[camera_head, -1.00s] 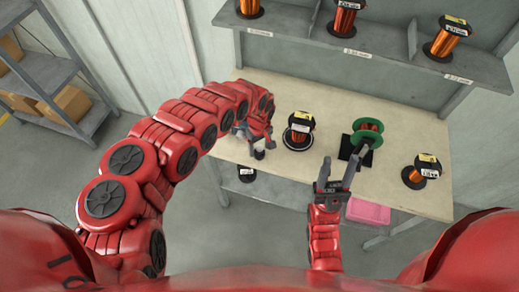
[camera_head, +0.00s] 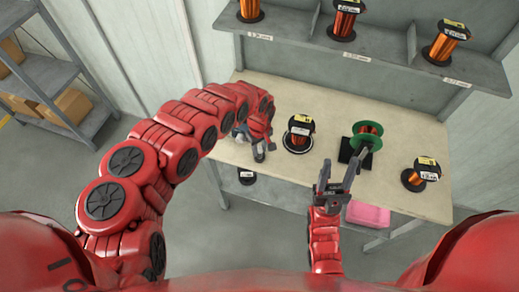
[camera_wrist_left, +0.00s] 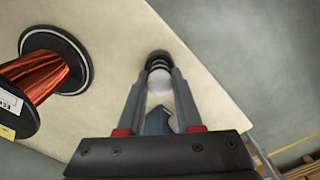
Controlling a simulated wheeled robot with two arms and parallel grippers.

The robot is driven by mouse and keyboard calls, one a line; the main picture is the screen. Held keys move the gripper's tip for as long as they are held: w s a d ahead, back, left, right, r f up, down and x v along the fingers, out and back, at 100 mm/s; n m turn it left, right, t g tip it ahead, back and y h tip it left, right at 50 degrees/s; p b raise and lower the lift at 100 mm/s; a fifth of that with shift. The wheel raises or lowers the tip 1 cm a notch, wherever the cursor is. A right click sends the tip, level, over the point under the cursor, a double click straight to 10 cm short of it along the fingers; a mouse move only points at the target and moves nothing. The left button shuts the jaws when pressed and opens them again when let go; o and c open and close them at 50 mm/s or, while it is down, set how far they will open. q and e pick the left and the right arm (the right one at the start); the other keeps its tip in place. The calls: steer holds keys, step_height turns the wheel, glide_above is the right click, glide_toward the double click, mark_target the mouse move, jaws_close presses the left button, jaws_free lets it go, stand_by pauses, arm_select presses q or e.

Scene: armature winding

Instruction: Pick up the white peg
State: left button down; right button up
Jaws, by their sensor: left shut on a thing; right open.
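The white peg (camera_wrist_left: 160,80) shows in the left wrist view as a pale rounded piece with dark rings at its far end, between the two fingers. My left gripper (camera_wrist_left: 160,92) is shut on it. In the head view my left gripper (camera_head: 260,152) is at the table's left front part, and its fingers mostly hide the peg. I cannot tell whether the peg touches the table. My right gripper (camera_head: 340,176) is open and empty, in front of the table's front edge.
A copper wire spool (camera_head: 299,133) stands on the table (camera_head: 400,125) right of my left gripper. A green-flanged spool (camera_head: 367,135) on a black base is beyond my right gripper. Another spool (camera_head: 421,174) stands at right. A pink bin (camera_head: 368,215) is below, and a spool shelf (camera_head: 385,50) is behind.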

mark_target(260, 148)
arm_select(q)
step_height(260, 148, up, 3)
steer(key=shift+p, duration=1)
steer(key=s+d+p, duration=0.2)
steer(key=s+p, duration=0.1)
steer(key=s, duration=0.4)
steer(key=s+d+r+p, duration=0.1)
steer(key=s+d+p, duration=0.2)
steer(key=s, duration=0.5)
steer(key=shift+d+r+p, duration=0.2)
steer(key=shift+d+p, duration=0.05)
steer(key=shift+p, duration=0.05)
